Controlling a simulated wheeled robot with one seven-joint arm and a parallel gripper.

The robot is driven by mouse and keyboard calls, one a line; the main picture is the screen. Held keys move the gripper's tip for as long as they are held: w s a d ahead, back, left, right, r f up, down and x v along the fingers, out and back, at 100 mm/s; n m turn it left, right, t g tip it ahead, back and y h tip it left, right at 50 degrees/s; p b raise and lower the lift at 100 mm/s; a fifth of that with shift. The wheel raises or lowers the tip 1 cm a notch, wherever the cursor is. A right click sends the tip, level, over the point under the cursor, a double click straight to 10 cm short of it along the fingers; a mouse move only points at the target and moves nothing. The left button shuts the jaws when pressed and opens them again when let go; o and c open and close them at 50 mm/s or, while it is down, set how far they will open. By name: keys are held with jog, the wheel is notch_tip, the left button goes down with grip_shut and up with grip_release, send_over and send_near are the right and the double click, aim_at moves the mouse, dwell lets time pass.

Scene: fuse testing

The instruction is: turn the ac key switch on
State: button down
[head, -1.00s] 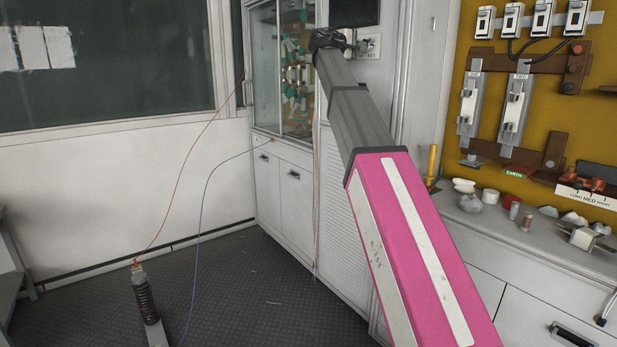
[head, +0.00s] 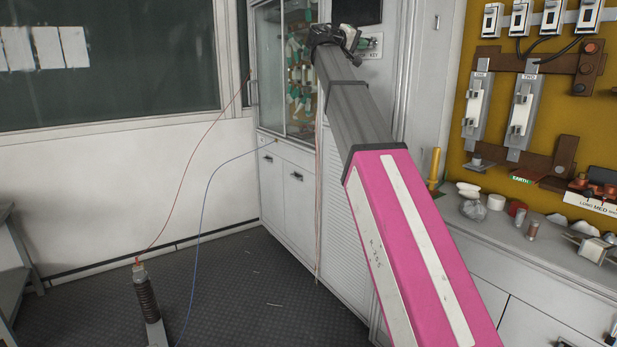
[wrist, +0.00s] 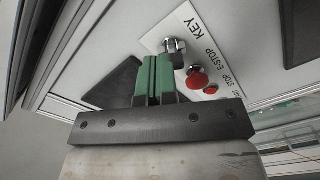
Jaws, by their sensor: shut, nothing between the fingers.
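The key switch (wrist: 174,47) is a small silver and dark knob on a white label plate (wrist: 194,30), beside the word KEY in the wrist view. My gripper (wrist: 153,68) has its green fingers closed together, with nothing between them. Their tips are just to the left of and below the key switch in the wrist view; I cannot tell whether they touch it. In the head view my gripper (head: 362,42) is in front of the cabinet panel, over part of the label plate (head: 375,46). The key switch is not distinguishable there.
Two red buttons, the E-stop (wrist: 197,78) and the stop (wrist: 211,89), sit close to the right of my fingers. A dark screen (head: 357,10) is above the plate. A glass-fronted cabinet (head: 286,70) stands left, and a counter with loose parts (head: 510,235) is right.

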aim_at(382, 45)
jog(key=shift+x, duration=3.25)
